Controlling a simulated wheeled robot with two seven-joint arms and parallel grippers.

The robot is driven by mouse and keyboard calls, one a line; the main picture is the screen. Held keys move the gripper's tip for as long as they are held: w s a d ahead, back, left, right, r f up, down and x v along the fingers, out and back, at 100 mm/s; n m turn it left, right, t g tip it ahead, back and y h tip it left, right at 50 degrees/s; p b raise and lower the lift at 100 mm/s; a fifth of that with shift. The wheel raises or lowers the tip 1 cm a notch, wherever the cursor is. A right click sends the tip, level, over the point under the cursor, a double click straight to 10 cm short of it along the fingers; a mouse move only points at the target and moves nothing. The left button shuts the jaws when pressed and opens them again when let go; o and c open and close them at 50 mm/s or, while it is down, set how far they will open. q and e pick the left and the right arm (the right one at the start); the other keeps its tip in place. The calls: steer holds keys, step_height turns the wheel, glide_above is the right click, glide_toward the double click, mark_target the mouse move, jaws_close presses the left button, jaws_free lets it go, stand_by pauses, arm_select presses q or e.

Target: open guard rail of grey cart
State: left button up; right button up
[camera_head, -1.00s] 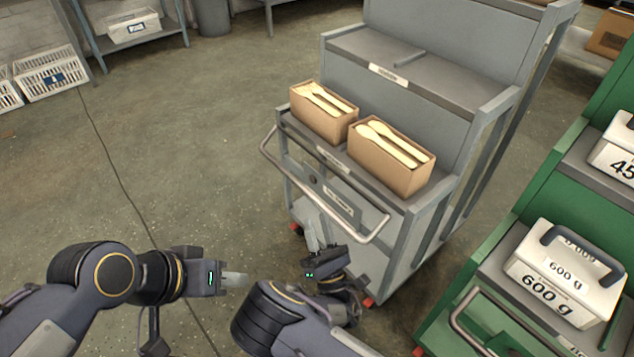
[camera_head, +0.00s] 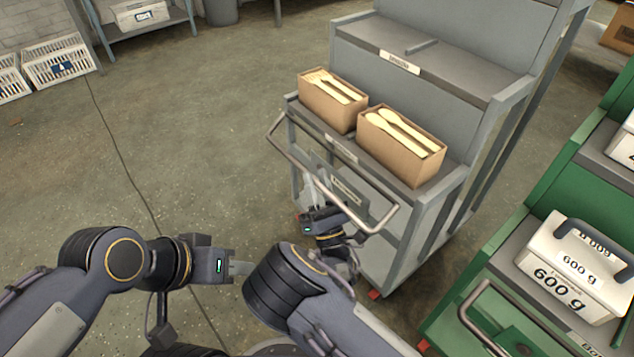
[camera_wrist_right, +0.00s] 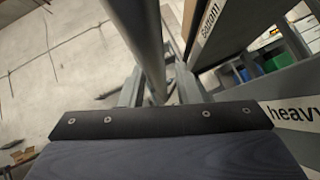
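The grey cart (camera_head: 425,215) stands in the middle of the head view. My right gripper (camera_head: 309,186) is at the front of the cart, close to the middle of the rail. In the right wrist view a grey tube (camera_wrist_right: 139,38) runs down between the two spread fingers of my right gripper (camera_wrist_right: 160,88); whether they touch it cannot be told. My left gripper (camera_head: 241,268) is over the floor left of the cart, apart from it; its finger gap cannot be made out.
Two cardboard boxes (camera_head: 402,154) (camera_head: 320,110) with wooden cutlery stand on the cart's front shelf. A green cart (camera_head: 470,270) with a white 600 g box (camera_head: 572,270) is close on the right. The floor (camera_head: 190,140) to the left is clear.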

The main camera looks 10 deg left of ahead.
jaws_close()
steer(key=m+h, duration=0.1)
steer(key=m, duration=0.1)
steer(key=r+m+h, duration=0.1)
steer(key=h, duration=0.1)
steer(key=m+t+h, duration=0.1)
steer(key=m, duration=0.1)
steer(key=shift+s+a+r+m+p, duration=0.25)
steer(key=shift+s+r+m+p, duration=0.05)
steer(key=shift+s+p, duration=0.1)
steer(key=shift+o, duration=0.8)
jaws_free()
steer(key=p+v, duration=0.1)
steer(key=v, duration=0.6)
steer(key=shift+s+f+p, duration=0.25)
steer(key=shift+s+p, duration=0.05)
steer(key=shift+p, duration=0.05)
